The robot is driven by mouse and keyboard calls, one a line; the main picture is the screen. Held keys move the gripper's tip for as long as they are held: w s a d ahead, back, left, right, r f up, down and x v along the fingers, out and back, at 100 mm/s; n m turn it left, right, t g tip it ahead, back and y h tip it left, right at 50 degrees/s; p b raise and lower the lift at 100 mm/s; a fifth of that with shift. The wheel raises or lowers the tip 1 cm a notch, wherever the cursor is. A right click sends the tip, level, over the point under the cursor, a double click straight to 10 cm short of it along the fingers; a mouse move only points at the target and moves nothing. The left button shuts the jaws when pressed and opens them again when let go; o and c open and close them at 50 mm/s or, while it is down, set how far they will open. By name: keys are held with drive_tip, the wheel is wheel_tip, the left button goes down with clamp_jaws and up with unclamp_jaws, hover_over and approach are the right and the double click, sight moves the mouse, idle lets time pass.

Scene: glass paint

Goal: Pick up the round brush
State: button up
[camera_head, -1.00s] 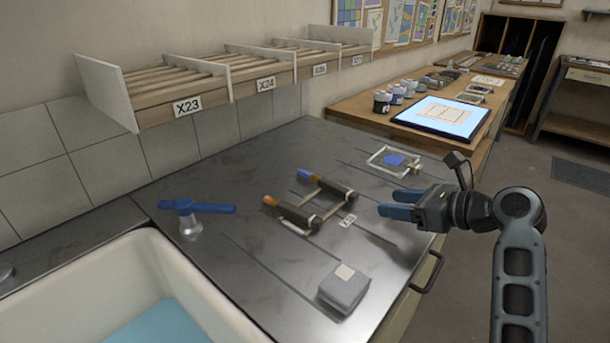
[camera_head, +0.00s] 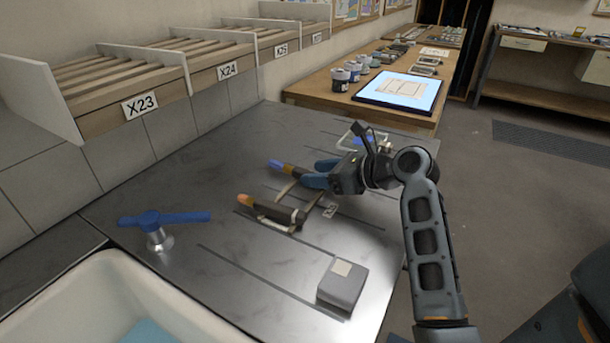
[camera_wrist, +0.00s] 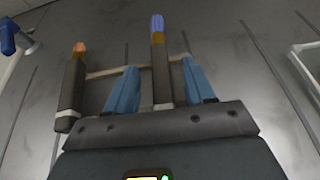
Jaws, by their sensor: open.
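Two dark-handled brush-like tools lie side by side on a small rack (camera_head: 312,203) on the metal counter. One has a blue tip (camera_head: 280,166) and an orange band; the other has an orange tip (camera_head: 268,212). Which is the round brush I cannot tell for certain. My gripper (camera_head: 314,172) is open, its blue fingers low over the far tool. In the wrist view the blue-tipped tool (camera_wrist: 158,50) lies between the two spread fingers, its lower part hidden behind the gripper body. The orange-tipped tool (camera_wrist: 72,92) lies outside the left finger. No grip on either shows.
A grey block (camera_head: 342,287) stands at the front right of the counter (camera_head: 215,275). A blue-handled tap (camera_head: 160,222) and a white sink (camera_head: 75,305) are at the left. Shelves (camera_head: 150,102) overhang the wall side.

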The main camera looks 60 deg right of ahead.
drive_tip(key=shift+x, duration=0.75)
drive_tip(key=shift+c, duration=0.2)
clamp_jaws()
